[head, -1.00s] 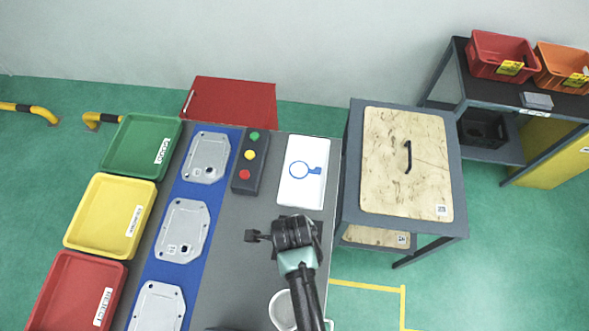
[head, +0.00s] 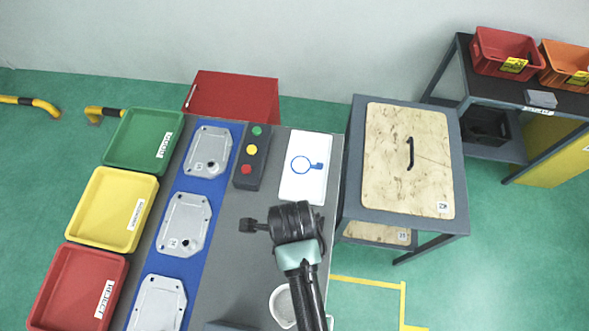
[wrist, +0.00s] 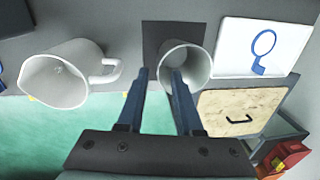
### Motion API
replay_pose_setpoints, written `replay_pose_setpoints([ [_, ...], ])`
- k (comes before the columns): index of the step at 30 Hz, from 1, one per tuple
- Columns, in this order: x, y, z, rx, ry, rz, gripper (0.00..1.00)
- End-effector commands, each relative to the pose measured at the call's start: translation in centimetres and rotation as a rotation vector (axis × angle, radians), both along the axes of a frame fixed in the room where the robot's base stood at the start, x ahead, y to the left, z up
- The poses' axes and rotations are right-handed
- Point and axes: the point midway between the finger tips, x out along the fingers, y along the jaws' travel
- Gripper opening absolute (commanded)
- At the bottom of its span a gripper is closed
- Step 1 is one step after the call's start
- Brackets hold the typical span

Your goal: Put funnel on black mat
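The funnel, a pale grey round piece with a wide open mouth (wrist: 198,58), is in the wrist view just ahead of my fingers. It overlaps the dark square of the black mat (wrist: 160,34); I cannot tell whether it rests on it or is above it. My gripper (wrist: 160,73) has its two fingers apart. The right finger overlaps the funnel's mouth and the left one is just outside its left rim. I see no firm grip.
A white jug (wrist: 66,74) stands left of the funnel; a white board with a blue outline (wrist: 262,48) lies to the right. The signal box (head: 251,156), metal castings on a blue strip (head: 207,225) and green, yellow and red trays (head: 126,208) are further left.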

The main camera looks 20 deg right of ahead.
Motion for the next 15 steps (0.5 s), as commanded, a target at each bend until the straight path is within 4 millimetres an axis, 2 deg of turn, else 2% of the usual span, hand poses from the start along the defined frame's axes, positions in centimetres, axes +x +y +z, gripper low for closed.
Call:
replay_pose_setpoints([
  [1,0.0,0.0,1.1,-0.001,-0.004,0.000,0.35],
  [6,-0.3,0.2,4.0,-0.001,-0.003,0.000,0.35],
  [10,-0.4,0.3,5.3,-0.001,-0.002,0.000,0.35],
  [15,-0.5,0.4,5.9,0.000,0.000,0.000,0.35],
])
